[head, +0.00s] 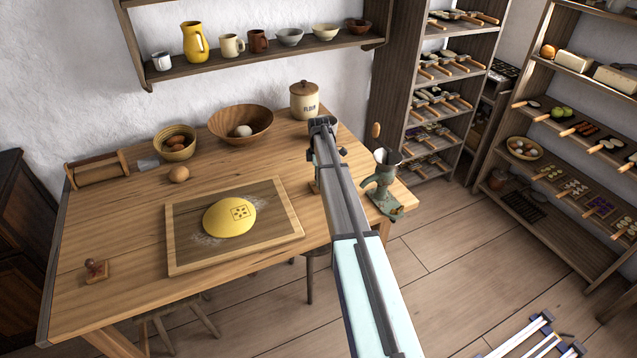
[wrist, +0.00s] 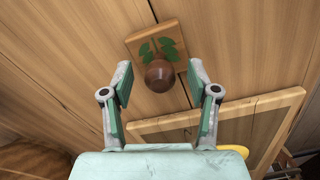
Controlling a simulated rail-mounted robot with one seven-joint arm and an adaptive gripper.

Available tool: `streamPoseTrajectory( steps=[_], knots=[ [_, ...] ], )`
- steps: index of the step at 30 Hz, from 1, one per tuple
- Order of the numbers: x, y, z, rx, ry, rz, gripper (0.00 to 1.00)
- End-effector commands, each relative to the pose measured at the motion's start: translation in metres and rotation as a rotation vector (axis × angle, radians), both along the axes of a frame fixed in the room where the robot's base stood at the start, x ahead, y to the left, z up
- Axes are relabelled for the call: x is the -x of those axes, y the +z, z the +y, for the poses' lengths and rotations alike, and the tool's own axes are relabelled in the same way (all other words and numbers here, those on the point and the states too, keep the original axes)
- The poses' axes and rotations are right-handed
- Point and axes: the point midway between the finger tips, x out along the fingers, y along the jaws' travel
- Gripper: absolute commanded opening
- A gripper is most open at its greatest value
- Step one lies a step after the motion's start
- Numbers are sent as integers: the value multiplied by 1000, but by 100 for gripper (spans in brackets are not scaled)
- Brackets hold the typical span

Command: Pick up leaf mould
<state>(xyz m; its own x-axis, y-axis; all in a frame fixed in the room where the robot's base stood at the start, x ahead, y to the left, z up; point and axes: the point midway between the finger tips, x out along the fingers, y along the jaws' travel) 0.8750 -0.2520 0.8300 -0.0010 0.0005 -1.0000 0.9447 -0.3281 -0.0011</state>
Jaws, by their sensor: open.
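The leaf mould (wrist: 172,37) shows in the wrist view as a square wooden block with green leaf shapes and a round brown knob. It lies on the wooden table beside the framed board. In the head view my arm hides most or all of it. My gripper (wrist: 160,76) is open and empty, with its two fingers apart to the left and right of the knob in the wrist view. I cannot tell how far above the knob they are.
The framed board (head: 285,236) holds yellow dough (head: 228,217). A green metal grinder (head: 382,180) stands at the table's right end. A lidded flour jar (head: 304,102) and a wooden bowl (head: 241,124) stand at the back. A small stamp (head: 96,270) sits front left.

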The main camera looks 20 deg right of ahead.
Motion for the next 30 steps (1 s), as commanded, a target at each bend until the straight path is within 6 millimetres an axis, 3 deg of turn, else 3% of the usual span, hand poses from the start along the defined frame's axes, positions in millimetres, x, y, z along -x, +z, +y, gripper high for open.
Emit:
streamPoseTrajectory(
  steps=[7, 8, 12, 13, 30],
  knots=[
    [0, -3, 0, 0, 0, -1, 60],
    [0, -3, 0, 0, 0, -1, 53],
    [0, -3, 0, 0, 0, -1, 3],
    [0, -3, 0, 0, 0, -1, 0],
    [0, 7, 0, 1, 0, -2, 0]
  ],
)
